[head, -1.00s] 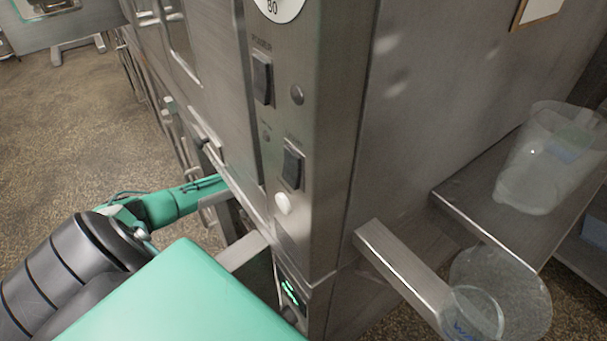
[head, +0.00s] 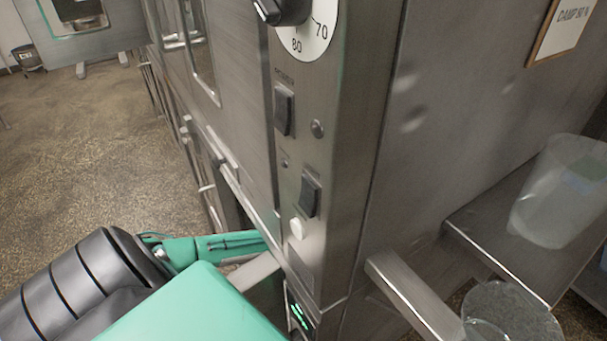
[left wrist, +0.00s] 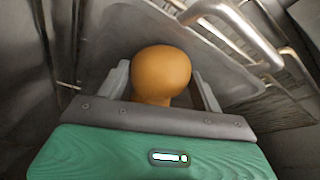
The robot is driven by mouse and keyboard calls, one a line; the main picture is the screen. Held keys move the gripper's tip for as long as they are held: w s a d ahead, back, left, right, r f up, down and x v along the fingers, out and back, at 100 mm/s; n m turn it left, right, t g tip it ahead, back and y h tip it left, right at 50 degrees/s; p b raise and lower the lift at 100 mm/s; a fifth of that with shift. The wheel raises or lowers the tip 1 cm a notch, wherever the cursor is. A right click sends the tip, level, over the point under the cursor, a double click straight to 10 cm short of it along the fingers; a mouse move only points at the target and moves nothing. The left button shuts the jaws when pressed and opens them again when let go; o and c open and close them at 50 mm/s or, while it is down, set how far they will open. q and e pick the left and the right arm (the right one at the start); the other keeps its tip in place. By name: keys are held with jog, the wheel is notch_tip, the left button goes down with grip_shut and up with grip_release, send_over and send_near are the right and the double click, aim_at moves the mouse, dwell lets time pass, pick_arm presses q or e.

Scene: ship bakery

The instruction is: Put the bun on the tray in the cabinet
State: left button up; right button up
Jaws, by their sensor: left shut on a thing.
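The bun (left wrist: 162,72), orange-brown and rounded, sits between the fingers of my left gripper (left wrist: 163,88) in the left wrist view. The gripper is shut on it. Behind the bun is a grey metal surface with a rounded edge (left wrist: 118,35), which may be the tray. In the head view, the tall steel cabinet (head: 345,120) fills the middle. My left arm reaches past its front corner, and the gripper end is hidden there. The bun and tray do not show in the head view. My right gripper is in neither view.
Metal bars (left wrist: 240,25) stand close to the gripper at the upper right of the left wrist view. In the head view, a clear plastic tub (head: 555,195) stands on a steel shelf (head: 490,225) at right. A clear round container (head: 510,310) is below. Floor at left is open.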

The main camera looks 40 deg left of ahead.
pick_arm(q)
jog(key=shift+f, duration=0.1)
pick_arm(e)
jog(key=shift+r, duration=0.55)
pick_arm(q)
jog(key=o, duration=1)
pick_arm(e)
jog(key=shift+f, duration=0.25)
